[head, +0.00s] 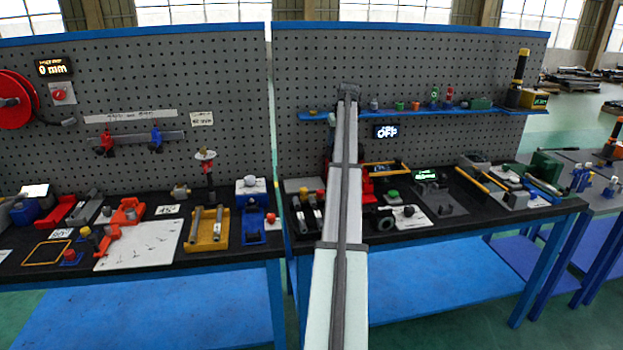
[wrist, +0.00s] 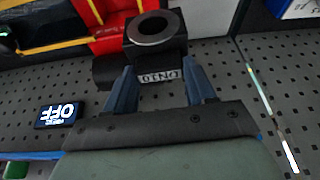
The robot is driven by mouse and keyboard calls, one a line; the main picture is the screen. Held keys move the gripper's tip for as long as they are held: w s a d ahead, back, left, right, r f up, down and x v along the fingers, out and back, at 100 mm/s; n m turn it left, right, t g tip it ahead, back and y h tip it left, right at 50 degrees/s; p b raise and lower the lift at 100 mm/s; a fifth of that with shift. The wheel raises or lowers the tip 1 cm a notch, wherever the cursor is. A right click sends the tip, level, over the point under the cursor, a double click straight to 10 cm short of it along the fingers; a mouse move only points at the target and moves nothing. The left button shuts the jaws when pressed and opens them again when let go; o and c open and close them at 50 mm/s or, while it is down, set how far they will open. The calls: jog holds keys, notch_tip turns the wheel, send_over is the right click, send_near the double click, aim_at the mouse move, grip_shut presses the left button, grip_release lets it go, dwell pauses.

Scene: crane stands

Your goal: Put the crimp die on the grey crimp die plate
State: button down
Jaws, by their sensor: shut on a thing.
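In the wrist view my gripper (wrist: 160,74) has its two blue fingers shut on a dark die (wrist: 157,76) with a DN10 label, which I take for the crimp die. A black block with a grey ring (wrist: 153,29) lies just beyond the fingertips; I cannot tell whether it is part of the held die. In the head view my arm reaches toward the pegboard and hides the gripper and the die. A flat grey plate (head: 296,185) lies on the bench just left of my arm; I cannot tell for sure whether it is the crimp die plate.
A red device (head: 368,188) stands partly behind my arm, and its red body (wrist: 106,36) shows in the wrist view. A blue shelf (head: 420,116) with small parts crosses the pegboard above an OFF display (head: 386,131). Tools and fixtures crowd the black bench on both sides.

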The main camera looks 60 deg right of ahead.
jog(key=s+a+f, duration=0.2)
jog(key=a+f, duration=0.2)
jog(key=a, duration=0.4)
jog(key=s+a+f, duration=0.2)
jog(key=a+f, duration=0.2)
jog(key=a, duration=0.3)
jog(key=w+d, duration=1.4)
jog(key=shift+m+h, duration=0.3)
jog(key=shift+m, duration=0.1)
jog(key=shift+w+d+f, duration=0.1)
jog(key=shift+d+f, duration=0.05)
jog(key=shift+f, duration=1.5)
jog(key=shift+d+f, duration=0.1)
jog(key=shift+f, duration=1.55)
jog(key=shift+f, duration=0.1)
jog(key=shift+c, duration=1.9)
grip_release()
